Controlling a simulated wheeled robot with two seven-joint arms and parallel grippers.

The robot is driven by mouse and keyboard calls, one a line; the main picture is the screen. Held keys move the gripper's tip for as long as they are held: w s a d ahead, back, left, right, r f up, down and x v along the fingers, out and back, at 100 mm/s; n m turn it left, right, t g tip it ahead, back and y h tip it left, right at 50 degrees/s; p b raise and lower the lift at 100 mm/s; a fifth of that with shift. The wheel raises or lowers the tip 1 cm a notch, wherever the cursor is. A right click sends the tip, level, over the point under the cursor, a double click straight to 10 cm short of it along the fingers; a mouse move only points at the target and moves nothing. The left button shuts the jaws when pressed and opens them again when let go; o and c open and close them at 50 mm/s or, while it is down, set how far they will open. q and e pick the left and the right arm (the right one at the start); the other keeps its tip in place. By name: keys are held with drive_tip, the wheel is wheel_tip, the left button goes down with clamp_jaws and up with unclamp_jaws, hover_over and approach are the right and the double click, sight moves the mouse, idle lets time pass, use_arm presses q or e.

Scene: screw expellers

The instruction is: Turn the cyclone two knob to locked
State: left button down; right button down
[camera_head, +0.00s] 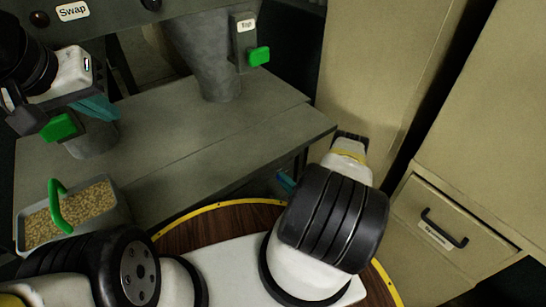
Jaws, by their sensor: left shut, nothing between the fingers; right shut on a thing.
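A green knob (259,56) sits on a dark plate beside the grey cone-shaped cyclone (207,50) at the top middle. Its small label (245,25) is hard to read. A second green knob (60,127) is at the left, in front of another cyclone (92,143). My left gripper (99,107), with teal fingers, is shut and empty close to this left knob, well left of the labelled knob. I cannot tell if it touches. Only a teal tip of my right gripper (287,180) shows past my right arm. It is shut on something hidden.
A grey bin (118,207) of grains with a green handle (58,205) stands on the bench (190,150) at the left. The middle of the bench is clear. A beige cabinet with a drawer (440,225) stands at the right. A "Swap" label (73,11) is at the top left.

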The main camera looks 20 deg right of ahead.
drive_tip(key=c, duration=1)
unclamp_jaws()
drive_tip(key=shift+o, duration=0.2)
drive_tip(key=v, duration=0.7)
drive_tip(key=shift+s+d, duration=0.15)
drive_tip(key=shift+s, duration=0.25)
